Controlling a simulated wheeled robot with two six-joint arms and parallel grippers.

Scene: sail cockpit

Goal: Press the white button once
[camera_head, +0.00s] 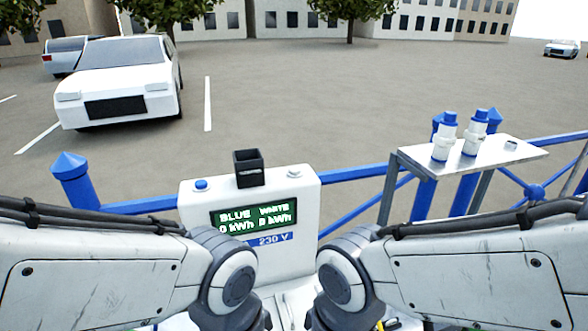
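A white charging box (192,208) stands ahead in the middle. On its top, a white button (294,173) sits at the right and a blue button (201,185) at the left, with a dark open square holder (249,168) between them. The green display (254,217) reads BLUE 0 kWh and WHITE 0 kWh. Both my arms come in low at left and right and bend down in front of the box. Neither gripper shows; both are below the picture's edge. Nothing touches the buttons.
A small grey-white shelf (500,158) at the right holds two white and blue plugs (445,138). Blue railing (352,172) runs behind the box, with a blue post (75,180) at the left. Parked cars (118,82) stand far behind.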

